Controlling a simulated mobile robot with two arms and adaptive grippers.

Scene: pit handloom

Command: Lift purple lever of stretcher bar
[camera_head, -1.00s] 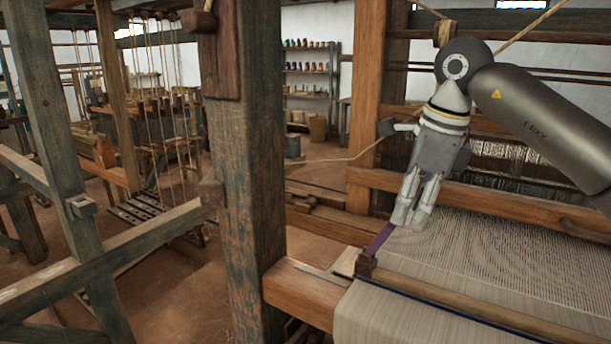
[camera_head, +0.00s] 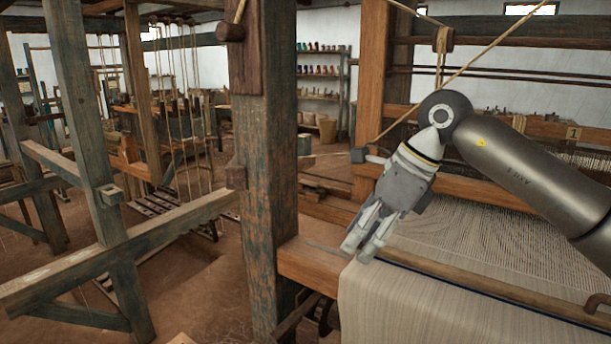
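The wooden stretcher bar (camera_head: 470,278) lies across the pale cloth (camera_head: 400,305) on the loom, with a dark blue line along its near edge. My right gripper (camera_head: 357,250) points down at the bar's left end, by the cloth's left edge. Its fingers are close together and cover that end. The purple lever does not show now; the gripper appears to hide it. I cannot tell whether the fingers touch or hold it. My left gripper is not in view.
A thick, worn post (camera_head: 268,170) stands just left of the gripper, beside the loom's side beam (camera_head: 312,268). Warp threads (camera_head: 480,235) stretch behind the bar. Another loom frame (camera_head: 95,190) fills the left. Shelves (camera_head: 322,75) stand at the back.

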